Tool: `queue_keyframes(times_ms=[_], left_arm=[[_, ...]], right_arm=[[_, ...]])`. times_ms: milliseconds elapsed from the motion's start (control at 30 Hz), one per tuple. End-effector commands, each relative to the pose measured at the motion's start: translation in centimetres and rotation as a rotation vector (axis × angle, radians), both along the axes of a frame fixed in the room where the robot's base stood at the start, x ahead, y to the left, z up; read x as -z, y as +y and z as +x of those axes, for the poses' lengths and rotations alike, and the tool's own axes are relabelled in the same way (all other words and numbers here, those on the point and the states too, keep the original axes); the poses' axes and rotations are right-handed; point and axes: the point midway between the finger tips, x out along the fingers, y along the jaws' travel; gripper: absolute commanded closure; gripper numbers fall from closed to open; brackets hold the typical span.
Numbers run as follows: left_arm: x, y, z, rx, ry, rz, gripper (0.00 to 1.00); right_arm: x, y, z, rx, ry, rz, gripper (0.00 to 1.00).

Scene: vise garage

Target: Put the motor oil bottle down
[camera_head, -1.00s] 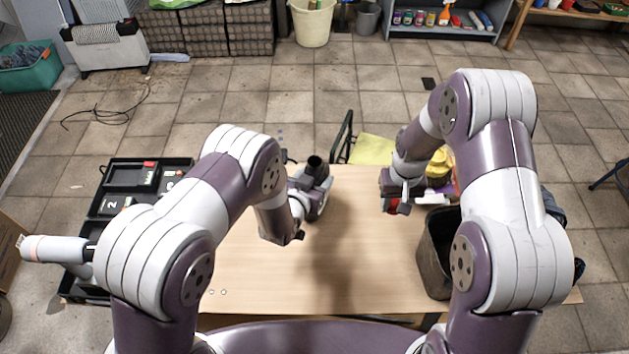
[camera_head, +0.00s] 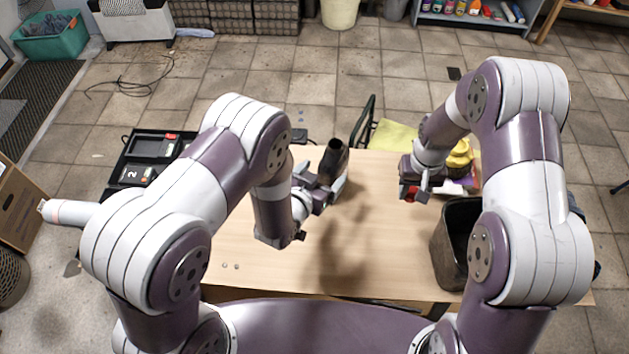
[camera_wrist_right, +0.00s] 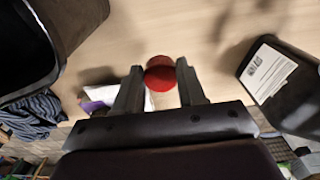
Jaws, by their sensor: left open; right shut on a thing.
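The motor oil bottle (camera_head: 333,160) is dark with an open top and appears to stand on the table near its back edge. In the right wrist view the dark bottle (camera_wrist_right: 268,72) shows a white label. My left gripper (camera_head: 329,186) is open at the front of the bottle and hides its base; I cannot tell whether a finger touches it. My right gripper (camera_head: 409,190) is shut on a round red cap, to the right of the bottle and apart from it. The red cap (camera_wrist_right: 160,76) shows between its fingertips in the right wrist view.
A dark open bin (camera_head: 447,255) stands on the table at the right. Yellow and purple-white items (camera_head: 459,158) lie behind my right gripper. A black toolbox (camera_head: 150,145) is at the left. The middle of the wooden table (camera_head: 375,240) is clear.

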Motion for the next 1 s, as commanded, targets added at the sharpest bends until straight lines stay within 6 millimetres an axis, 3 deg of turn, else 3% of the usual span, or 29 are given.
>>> queue_keyframes(times_ms=[100,233,367,533,667,800,900,1000], left_arm=[[-1.0,0.9,-2.1,0.0,0.0,0.0,0.12],[-1.6,1.4,-3.4,-0.001,0.0,0.0,0.12],[-2.2,2.4,-2.9,-0.028,0.061,0.025,0.12],[-4.4,6.8,-2.4,-0.141,0.351,0.118,0.12],[-7.1,11.1,-5.9,-0.232,0.628,0.176,0.12],[-9.8,14.1,-11.3,-0.299,0.87,0.205,0.12],[-11.0,15.1,-14.1,-0.325,0.978,0.212,0.12],[-11.6,15.6,-15.6,-0.336,1.032,0.215,0.12]], right_arm=[[0.0,0.0,0.0,0.0,0.0,0.0,0.88],[0.0,0.0,0.0,0.0,0.0,0.0,0.88],[0.0,0.0,0.0,0.0,0.0,0.0,0.88],[0.0,0.0,0.0,0.0,0.0,0.0,0.88],[0.0,0.0,0.0,0.0,0.0,0.0,0.88],[0.0,0.0,0.0,0.0,0.0,0.0,0.88],[0.0,0.0,0.0,0.0,0.0,0.0,0.88],[0.0,0.0,0.0,0.0,0.0,0.0,0.88]])
